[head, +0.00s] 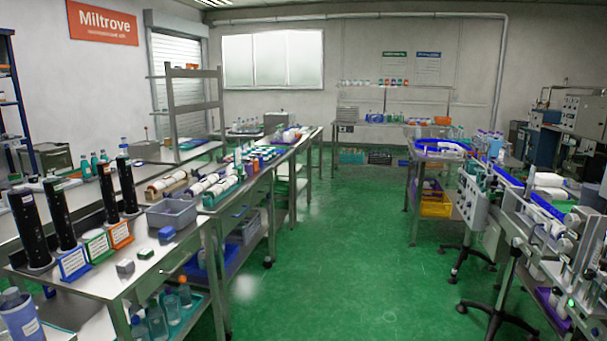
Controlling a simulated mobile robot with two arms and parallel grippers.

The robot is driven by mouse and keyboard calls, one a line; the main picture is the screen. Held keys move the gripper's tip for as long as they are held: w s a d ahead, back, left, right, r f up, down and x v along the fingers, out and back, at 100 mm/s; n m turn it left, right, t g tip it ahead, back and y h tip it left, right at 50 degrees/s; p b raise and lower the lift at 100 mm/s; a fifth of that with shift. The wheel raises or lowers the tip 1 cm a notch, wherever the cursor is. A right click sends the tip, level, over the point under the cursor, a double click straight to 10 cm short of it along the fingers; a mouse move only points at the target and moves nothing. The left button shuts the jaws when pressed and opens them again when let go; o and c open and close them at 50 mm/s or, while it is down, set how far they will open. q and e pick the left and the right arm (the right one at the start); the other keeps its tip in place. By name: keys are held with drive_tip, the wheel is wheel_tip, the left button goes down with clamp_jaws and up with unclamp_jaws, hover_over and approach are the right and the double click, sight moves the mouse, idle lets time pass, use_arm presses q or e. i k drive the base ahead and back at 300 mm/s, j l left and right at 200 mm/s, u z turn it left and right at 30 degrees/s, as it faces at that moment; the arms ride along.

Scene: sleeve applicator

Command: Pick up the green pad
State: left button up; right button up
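A small green pad (146,253) lies on the near left metal table (160,275), close to its right side. A small grey block (125,267) lies to its left and nearer, and a small blue block (166,233) lies to its right and farther back. A green-framed sign (97,246) stands to the left of the pad. Neither of my grippers shows in the head view.
Several black cylinders (58,215) stand behind the signs, and a grey bin (173,213) sits beyond the blue block. Bottles stand on the shelf below. The green floor (340,250) is clear between the tables and the conveyor machine (477,196) at right.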

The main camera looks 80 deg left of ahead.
sight(244, 176)
drive_tip(key=u, duration=3.15)
drive_tip(key=z, duration=1.15)
drive_tip(key=i+j+u, duration=0.4)
drive_tip(key=i, duration=0.45)
drive_tip(key=i+u, duration=0.35)
drive_tip(key=i, duration=0.5)
